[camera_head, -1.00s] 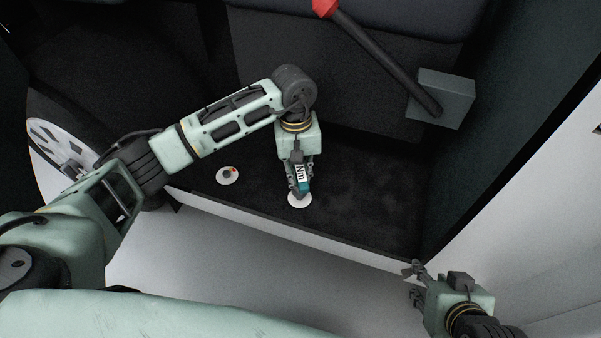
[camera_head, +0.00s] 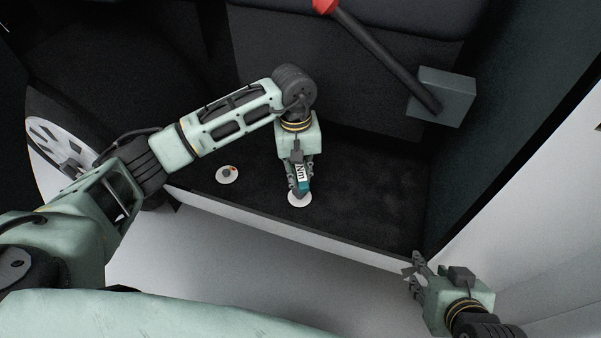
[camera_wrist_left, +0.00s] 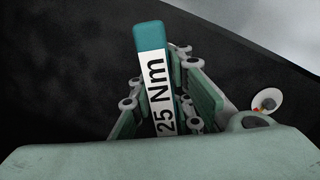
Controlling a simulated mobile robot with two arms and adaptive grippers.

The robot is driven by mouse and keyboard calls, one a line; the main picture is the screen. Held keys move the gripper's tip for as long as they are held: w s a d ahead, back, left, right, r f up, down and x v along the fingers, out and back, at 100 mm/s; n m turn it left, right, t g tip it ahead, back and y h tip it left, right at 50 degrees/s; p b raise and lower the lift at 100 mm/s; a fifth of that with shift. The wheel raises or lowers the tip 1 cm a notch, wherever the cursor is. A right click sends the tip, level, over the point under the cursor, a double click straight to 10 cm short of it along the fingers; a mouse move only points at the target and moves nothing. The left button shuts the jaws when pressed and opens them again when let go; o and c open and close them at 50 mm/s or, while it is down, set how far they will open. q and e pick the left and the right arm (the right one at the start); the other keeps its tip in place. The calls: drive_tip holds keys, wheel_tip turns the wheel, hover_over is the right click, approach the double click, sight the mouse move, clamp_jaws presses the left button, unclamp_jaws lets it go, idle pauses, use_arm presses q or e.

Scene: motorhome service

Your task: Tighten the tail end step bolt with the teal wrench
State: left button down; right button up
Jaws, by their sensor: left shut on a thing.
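My left gripper (camera_head: 300,185) is shut on the teal wrench (camera_head: 304,184), which carries a white label reading "25 Nm" in the left wrist view (camera_wrist_left: 158,95). The wrench is over a round white disc (camera_head: 298,201) on the dark step (camera_head: 370,210). The bolt at that disc is hidden by the gripper and wrench, so contact cannot be seen. Another white disc with a bolt and an orange-red mark (camera_head: 227,175) lies to the left; it also shows in the left wrist view (camera_wrist_left: 266,104). My right gripper (camera_head: 413,274) is open and empty near the step's right front corner.
A black bar with a red end (camera_head: 385,60) leans across the back, reaching a grey block (camera_head: 445,98) at the right. A wheel (camera_head: 58,150) is at the left. A dark wall (camera_head: 480,130) bounds the right side. The pale floor (camera_head: 240,260) in front is clear.

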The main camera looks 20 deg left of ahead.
use_arm(q)
drive_tip(key=shift+r+b, duration=0.15)
drive_tip(key=shift+b, duration=0.3)
use_arm(e)
drive_tip(key=shift+w+a+r+t, duration=0.1)
drive_tip(key=shift+w+a+t, duration=0.2)
drive_tip(key=shift+t, duration=0.3)
idle(1.2)
drive_tip(key=shift+w+d, duration=0.1)
drive_tip(key=shift+w, duration=0.1)
idle(0.5)
use_arm(q)
drive_tip(key=shift+f, duration=0.2)
use_arm(e)
drive_tip(key=shift+w+f, duration=0.25)
drive_tip(key=shift+w, duration=0.05)
use_arm(q)
drive_tip(key=shift+w+f, duration=0.1)
drive_tip(key=shift+f, duration=0.05)
use_arm(e)
drive_tip(key=shift+w+a+r+t+y, duration=0.3)
drive_tip(key=shift+w+a+r+t, duration=0.3)
drive_tip(key=shift+w+r, duration=0.1)
drive_tip(key=shift+w, duration=0.1)
use_arm(q)
drive_tip(key=shift+b, duration=0.3)
